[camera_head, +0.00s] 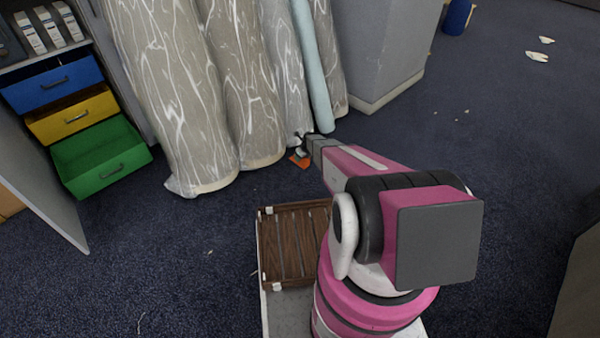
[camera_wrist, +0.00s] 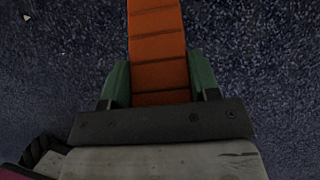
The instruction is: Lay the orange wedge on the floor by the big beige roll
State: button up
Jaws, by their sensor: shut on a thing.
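The orange wedge (camera_wrist: 158,45) is a flat ridged piece that shows between the green fingers of my gripper (camera_wrist: 158,85) in the wrist view. My gripper is shut on it. In the head view the orange wedge (camera_head: 300,161) shows as a small patch below my gripper (camera_head: 301,152), close to the floor. I cannot tell whether it touches the floor. The big beige roll (camera_head: 170,90) stands upright to the left, wrapped in shiny plastic, apart from the wedge. Another wrapped roll (camera_head: 245,90) stands between them.
A slatted wooden crate (camera_head: 296,245) sits in front of my arm. Thinner rolls (camera_head: 286,70) and a pale blue tube (camera_head: 311,65) stand behind my gripper. An open green drawer (camera_head: 100,158) juts out at the left. The blue carpet (camera_head: 185,245) is mostly free.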

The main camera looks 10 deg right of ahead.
notch_tip(320, 180, down, 10)
jog(key=shift+r, duration=0.25)
jog(key=shift+f, duration=0.1)
jog(key=o, duration=1.1)
jog(key=v, duration=1.2)
jog(key=shift+a, duration=0.1)
jog(key=s+a+r+n+g+h, duration=0.1)
jog(key=s+r+n+g, duration=0.1)
jog(key=s+r+n, duration=1.2)
jog(key=s+a+r+n+g+h, duration=0.1)
jog(key=s+r+n, duration=1.3)
jog(key=r, duration=1.2)
jog(key=s, duration=0.5)
jog(key=shift+s+a+n+g+h, duration=0.2)
jog(key=shift+a+n+g+h, duration=0.1)
jog(key=shift+n+g+h, duration=0.1)
